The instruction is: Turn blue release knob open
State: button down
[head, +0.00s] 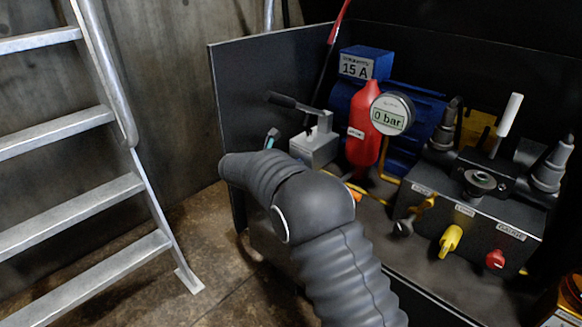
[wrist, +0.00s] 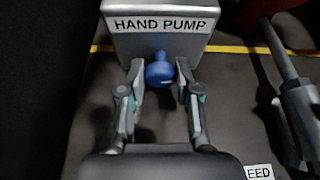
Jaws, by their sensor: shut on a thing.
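The blue release knob (wrist: 159,69) sticks out of the front of the grey box labelled HAND PUMP (wrist: 160,42) in the wrist view. My gripper (wrist: 160,75) has one fingertip on each side of the knob and is shut on it. The knob's turn angle cannot be read. In the head view the hand pump (head: 314,149) is a light grey block with a dark lever on top. There my arm hides the knob and most of my gripper; a small teal-marked part (head: 271,137) of it shows left of the pump.
A red cylinder (head: 366,122) and a 0 bar gauge (head: 391,114) stand right of the pump. Further right is a dark valve block (head: 470,215) with yellow and red knobs. A dark panel (head: 262,85) stands behind. A metal ladder (head: 70,130) is at the left.

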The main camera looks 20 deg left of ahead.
jog(key=shift+m+y, duration=0.3)
dwell(0.4)
jog(key=c, duration=0.8)
grip_release()
jog(key=v, duration=1.2)
